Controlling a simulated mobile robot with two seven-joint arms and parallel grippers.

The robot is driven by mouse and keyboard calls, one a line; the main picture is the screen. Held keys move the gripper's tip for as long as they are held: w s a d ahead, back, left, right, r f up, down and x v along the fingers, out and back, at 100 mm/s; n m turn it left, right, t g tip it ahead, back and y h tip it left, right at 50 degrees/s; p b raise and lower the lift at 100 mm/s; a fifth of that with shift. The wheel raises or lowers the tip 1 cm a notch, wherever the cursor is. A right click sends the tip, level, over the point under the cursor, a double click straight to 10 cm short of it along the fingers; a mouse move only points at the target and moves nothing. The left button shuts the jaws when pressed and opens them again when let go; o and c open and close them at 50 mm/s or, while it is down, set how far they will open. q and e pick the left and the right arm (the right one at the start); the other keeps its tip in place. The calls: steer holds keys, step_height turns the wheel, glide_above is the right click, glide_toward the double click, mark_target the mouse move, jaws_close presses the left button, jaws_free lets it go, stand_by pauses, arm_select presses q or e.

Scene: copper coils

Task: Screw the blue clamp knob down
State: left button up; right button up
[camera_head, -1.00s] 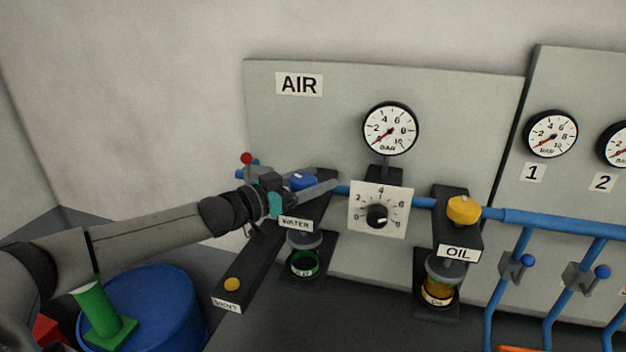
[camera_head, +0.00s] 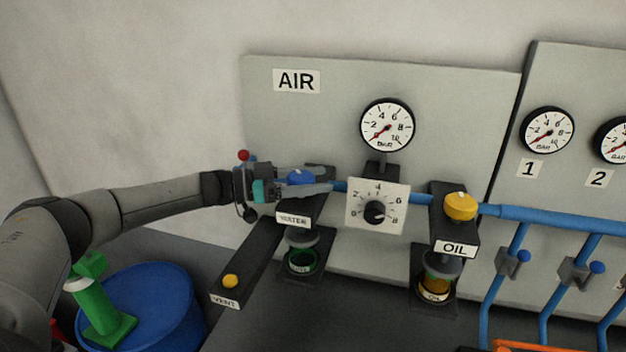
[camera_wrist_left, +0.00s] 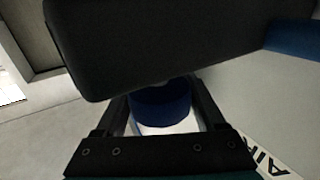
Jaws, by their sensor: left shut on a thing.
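The blue clamp knob (camera_head: 301,177) sits on top of the black block labelled WATER. My left gripper (camera_head: 302,186) reaches in from the left, with its fingers on either side of the knob and shut on it. In the left wrist view the blue knob (camera_wrist_left: 162,104) shows between the two dark fingers (camera_wrist_left: 165,108), partly hidden by a large dark block. My right gripper is not in view.
A yellow knob (camera_head: 460,206) tops the OIL unit to the right. A dial plate (camera_head: 377,207) and a gauge (camera_head: 387,125) are close by. A VENT bar with a yellow button (camera_head: 230,281) juts forward. A blue drum (camera_head: 165,305) stands lower left.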

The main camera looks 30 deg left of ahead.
arm_select(q)
steer(key=m+g+h+b, duration=0.1)
steer(key=m+g+b, duration=0.1)
steer(key=shift+s+d+f+g+h+b, duration=0.1)
steer(key=shift+d+g+h+b, duration=0.1)
steer(key=shift+g+h+b, duration=0.15)
steer(key=shift+s+d+m+g+h+b, duration=0.15)
steer(key=shift+m+g+h+b, duration=0.3)
steer(key=shift+g+b, duration=0.35)
steer(key=shift+s+m+g+h+b, duration=0.15)
steer(key=shift+m+g+h+b, duration=0.15)
steer(key=shift+m+g+b, duration=0.45)
steer(key=o, duration=1.3)
steer(key=shift+o, duration=0.2)
step_height(320, 180, up, 20)
steer(key=p, duration=0.1)
steer(key=shift+p, duration=0.35)
